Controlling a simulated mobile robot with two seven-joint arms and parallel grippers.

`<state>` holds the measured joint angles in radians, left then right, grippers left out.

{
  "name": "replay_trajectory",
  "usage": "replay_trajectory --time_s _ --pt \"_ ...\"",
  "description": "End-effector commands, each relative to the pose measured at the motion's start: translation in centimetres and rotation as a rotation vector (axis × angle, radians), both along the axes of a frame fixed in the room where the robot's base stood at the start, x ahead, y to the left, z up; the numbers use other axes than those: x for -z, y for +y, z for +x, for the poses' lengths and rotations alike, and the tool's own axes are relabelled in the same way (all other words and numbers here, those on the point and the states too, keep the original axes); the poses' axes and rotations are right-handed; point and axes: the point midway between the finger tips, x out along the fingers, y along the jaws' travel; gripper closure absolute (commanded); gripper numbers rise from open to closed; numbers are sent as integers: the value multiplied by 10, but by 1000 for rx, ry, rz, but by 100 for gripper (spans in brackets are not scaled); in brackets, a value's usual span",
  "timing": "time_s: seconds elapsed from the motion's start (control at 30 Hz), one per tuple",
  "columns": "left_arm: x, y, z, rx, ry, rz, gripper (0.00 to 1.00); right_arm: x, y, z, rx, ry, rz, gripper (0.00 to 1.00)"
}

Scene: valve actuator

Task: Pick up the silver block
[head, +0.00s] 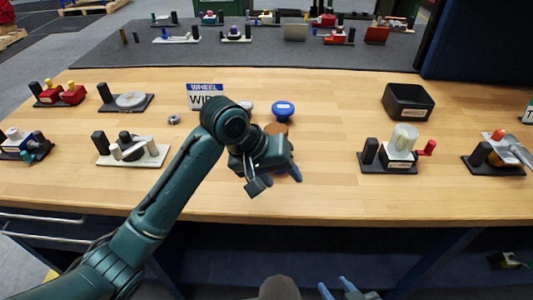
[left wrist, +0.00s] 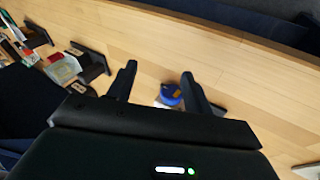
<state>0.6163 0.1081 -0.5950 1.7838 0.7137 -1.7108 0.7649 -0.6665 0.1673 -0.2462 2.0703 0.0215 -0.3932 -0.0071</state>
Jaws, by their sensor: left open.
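I cannot pick out the silver block with certainty. In the left wrist view, a small pale, silvery patch (left wrist: 160,103) shows beside a blue round object (left wrist: 171,94) on the table, between and beyond my open fingers. My left gripper (head: 277,179) is open over the middle of the wooden table, with its fingers pointing down; they also show in the left wrist view (left wrist: 160,80). In the head view my left arm hides the spot under it. My right gripper (head: 345,291) shows only partly at the bottom edge, below the table front.
A blue knob (head: 283,111) and an orange-brown round piece (head: 277,128) lie behind my left gripper. A black box (head: 408,102) and a fixture with a red handle (head: 400,152) stand to the right. A wheel sign (head: 206,90) stands behind. The front middle is clear.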

Motion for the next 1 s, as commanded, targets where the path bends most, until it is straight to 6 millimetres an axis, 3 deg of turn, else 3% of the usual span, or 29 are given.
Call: replay_trajectory --time_s 0.03,0.2,0.4,0.53,0.8,1.0 --pt "-13 15 19 -32 -37 88 49 0 0 0 0 0 0 64" --pt "-51 60 58 -150 -110 317 49 0 0 0 0 0 0 64" --pt "-79 88 75 -240 -143 440 49 0 0 0 0 0 0 64" --pt "-70 93 82 -255 -144 461 49 0 0 0 0 0 0 64" --pt "-29 94 99 -254 -144 459 49 0 0 0 0 0 0 64" --pt "-17 94 106 -253 -147 458 49 0 0 0 0 0 0 64"
